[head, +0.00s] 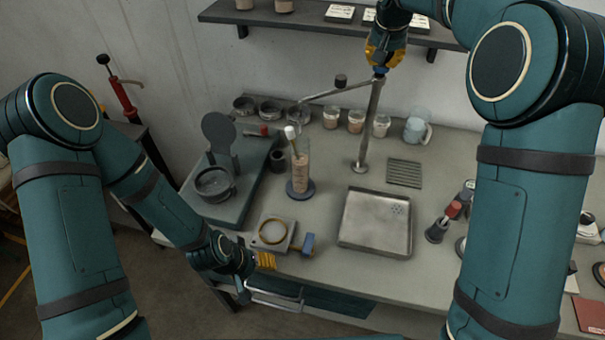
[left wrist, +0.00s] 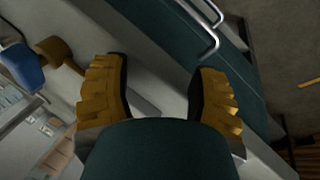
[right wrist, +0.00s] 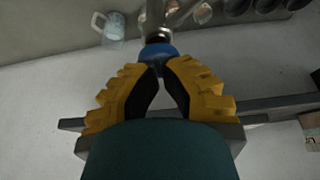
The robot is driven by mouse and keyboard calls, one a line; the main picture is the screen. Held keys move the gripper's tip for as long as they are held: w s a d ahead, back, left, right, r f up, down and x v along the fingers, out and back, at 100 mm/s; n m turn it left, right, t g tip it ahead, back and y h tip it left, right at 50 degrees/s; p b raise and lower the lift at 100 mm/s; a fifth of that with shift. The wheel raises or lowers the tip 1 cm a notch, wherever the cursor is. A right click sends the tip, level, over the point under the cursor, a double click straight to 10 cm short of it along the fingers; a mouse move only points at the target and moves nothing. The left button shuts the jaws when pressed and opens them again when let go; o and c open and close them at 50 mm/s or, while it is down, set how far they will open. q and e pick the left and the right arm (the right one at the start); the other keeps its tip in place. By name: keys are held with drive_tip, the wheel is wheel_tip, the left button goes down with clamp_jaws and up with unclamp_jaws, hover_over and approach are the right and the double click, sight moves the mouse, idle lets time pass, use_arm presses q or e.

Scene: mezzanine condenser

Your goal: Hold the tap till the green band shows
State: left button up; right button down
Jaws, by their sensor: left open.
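The tap (head: 370,130) is a metal post on the bench with a spout reaching left toward the area above a clear cylinder (head: 302,172). The cylinder stands upright on a dark blue base, with brownish contents and a white piece at its top. No green shows on it. My right gripper (head: 384,52) is at the top of the tap. In the right wrist view its fingertips (right wrist: 158,72) close in on the tap's blue top (right wrist: 157,51). My left gripper (head: 264,262) is open and empty at the bench's front edge; it also shows in the left wrist view (left wrist: 160,85).
Cups and a jug (head: 416,128) line the wall. A shelf (head: 320,24) hangs above.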

idle(0.4)
wheel_tip(320, 180, up, 4)
drive_tip(key=p, duration=0.3)
drive_tip(key=shift+f, duration=0.25)
drive_tip(key=shift+r+p, duration=0.55)
drive_tip(key=shift+r, duration=0.75)
